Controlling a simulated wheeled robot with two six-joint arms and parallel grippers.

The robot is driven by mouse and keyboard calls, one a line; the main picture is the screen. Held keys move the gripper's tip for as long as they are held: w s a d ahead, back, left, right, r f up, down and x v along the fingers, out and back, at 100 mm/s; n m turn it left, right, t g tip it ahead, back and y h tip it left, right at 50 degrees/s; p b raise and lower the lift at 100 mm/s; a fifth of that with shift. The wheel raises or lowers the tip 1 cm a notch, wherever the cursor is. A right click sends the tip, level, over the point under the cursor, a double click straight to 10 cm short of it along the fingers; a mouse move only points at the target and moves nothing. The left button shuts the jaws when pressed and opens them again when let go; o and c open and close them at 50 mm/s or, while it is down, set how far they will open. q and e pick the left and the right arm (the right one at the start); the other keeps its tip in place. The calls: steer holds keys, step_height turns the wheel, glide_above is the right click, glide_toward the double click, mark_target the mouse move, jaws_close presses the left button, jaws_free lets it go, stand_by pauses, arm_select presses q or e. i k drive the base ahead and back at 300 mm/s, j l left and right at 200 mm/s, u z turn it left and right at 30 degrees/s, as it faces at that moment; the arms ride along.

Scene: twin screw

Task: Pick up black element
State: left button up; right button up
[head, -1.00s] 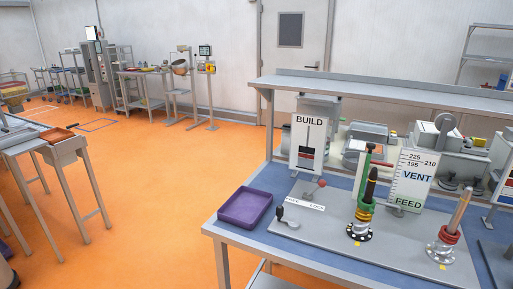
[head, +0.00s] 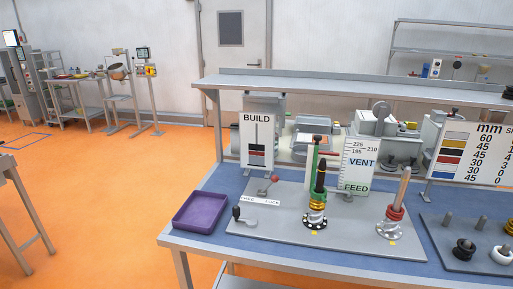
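A black ring-like element (head: 464,250) sits low on a grey peg plate (head: 440,228) at the right edge of the bench. A white element (head: 502,254) sits beside it, partly cut off by the picture edge. On the middle grey plate, one upright screw shaft (head: 320,178) has a black upper part, with green and yellow pieces below it. A second shaft (head: 403,186) is tan and carries red pieces. Neither of my grippers shows in the head view.
A purple tray (head: 201,212) stands at the bench's left end. A small lever (head: 269,186) and a black-knobbed crank (head: 243,216) are on the middle plate.

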mark_target(463, 253)
steer(key=z, duration=1.5)
